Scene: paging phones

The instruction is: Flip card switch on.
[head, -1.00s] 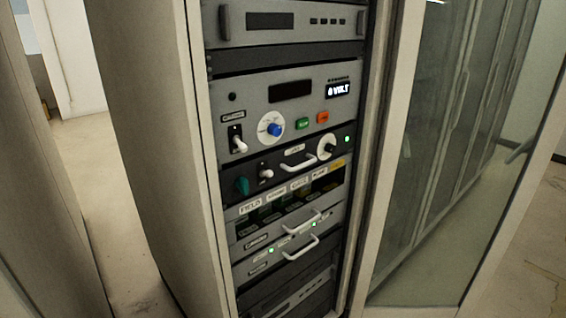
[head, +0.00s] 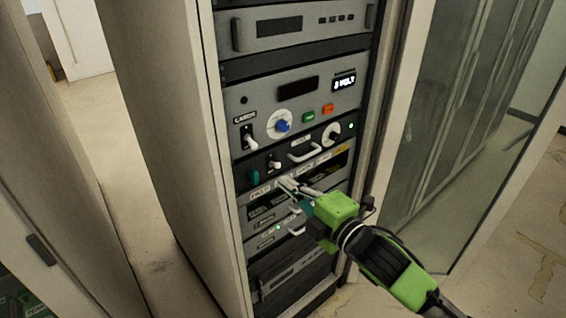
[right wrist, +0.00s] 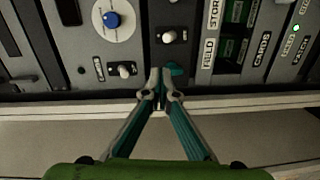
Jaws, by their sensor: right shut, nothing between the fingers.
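A white toggle switch (head: 250,143) is on the grey upper panel, its lever tilted down; its label is hard to read. A second toggle (head: 274,164) is on the dark panel below, beside a teal knob (head: 254,177). In the right wrist view the upper toggle (right wrist: 124,71) and the dark-panel toggle (right wrist: 169,37) both show. My right gripper (head: 284,183) is shut and empty in front of the rack. Its fingertips (right wrist: 161,75) appear close to the teal knob (right wrist: 175,68), between it and the upper toggle. My left gripper is out of view.
A blue knob (head: 282,126), green button (head: 309,117) and orange button (head: 328,109) are on the upper panel. Labelled card slots lie below. The rack's side wall (head: 165,130) is at left.

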